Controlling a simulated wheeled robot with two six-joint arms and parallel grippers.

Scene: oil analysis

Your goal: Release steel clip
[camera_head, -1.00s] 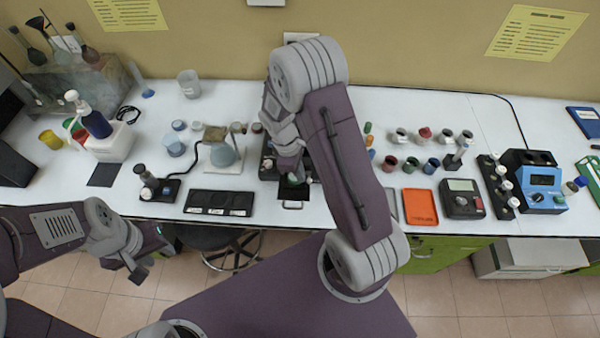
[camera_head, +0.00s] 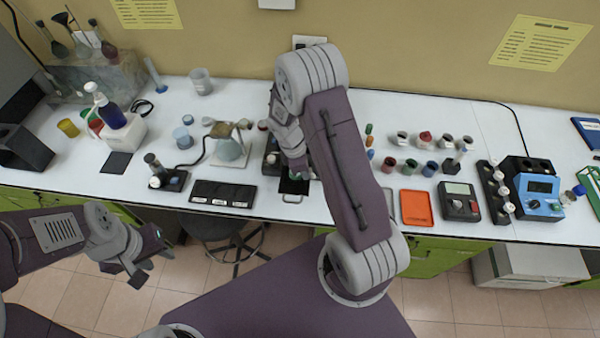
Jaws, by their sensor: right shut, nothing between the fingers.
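I cannot make out the steel clip; it is too small or hidden behind my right arm. My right gripper (camera_head: 299,168) is shut and empty, mostly covered by its own wrist. It is over the black device (camera_head: 271,160) at the middle of the bench, just above a black tray with a metal handle (camera_head: 293,188). My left gripper (camera_head: 140,268) hangs in front of the bench over the floor. Its fingers are too unclear to tell whether they are open.
A flask (camera_head: 229,148) on a stand is left of my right gripper. A black labelled tray (camera_head: 222,194) lies at the front edge. Right of my arm are small jars, an orange tray (camera_head: 417,207), a dark meter (camera_head: 459,201) and a blue instrument (camera_head: 538,188).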

